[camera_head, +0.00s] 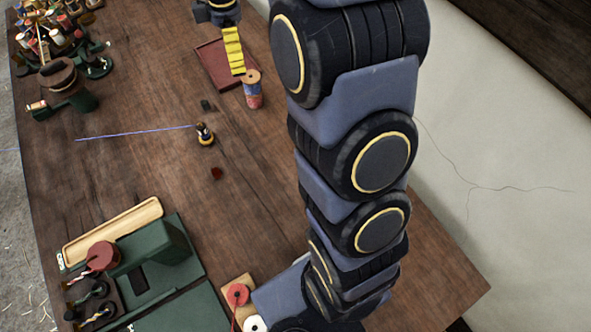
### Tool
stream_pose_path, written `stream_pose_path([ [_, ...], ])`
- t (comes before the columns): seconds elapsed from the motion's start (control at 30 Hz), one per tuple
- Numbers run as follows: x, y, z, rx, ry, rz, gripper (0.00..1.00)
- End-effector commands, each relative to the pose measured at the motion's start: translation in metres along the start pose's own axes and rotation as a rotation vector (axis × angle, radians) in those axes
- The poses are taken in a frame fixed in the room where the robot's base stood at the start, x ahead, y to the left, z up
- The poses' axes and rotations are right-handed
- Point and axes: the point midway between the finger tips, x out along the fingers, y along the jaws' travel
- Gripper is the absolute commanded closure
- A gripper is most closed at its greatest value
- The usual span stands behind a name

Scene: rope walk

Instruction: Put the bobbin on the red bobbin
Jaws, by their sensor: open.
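A red bobbin (237,295) sits on a small light wooden board at the bottom centre, with a red thread hanging from it. A white bobbin (255,324) with a dark centre is just below it, cut by the bottom edge and partly covered by my arm. A larger red spool (101,256) sits on the left of the green machine. A tan-topped spool with red and blue bands (252,90) stands upright near the red tray. I cannot tell which is the bobbin to be placed.
A green machine (155,255) and a long wooden tray (112,233) fill the lower left. A red tray (212,65) is at the back. A small dark and yellow figure-like piece (204,134) holds a taut blue thread. The middle of the table is mostly clear.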

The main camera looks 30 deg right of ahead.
Motion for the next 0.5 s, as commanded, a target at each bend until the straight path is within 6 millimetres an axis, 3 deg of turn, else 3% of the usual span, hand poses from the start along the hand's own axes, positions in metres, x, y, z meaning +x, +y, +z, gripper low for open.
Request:
stream_pose_path([
  [0.03, -0.014, -0.025, -0.003, 0.087, -0.001, -0.002, 0.21],
  [0.2, -0.036, -0.104, -0.003, 0.424, -0.02, -0.031, 0.21],
  [0.5, -0.042, -0.235, 0.016, 1.016, -0.077, -0.038, 0.21],
])
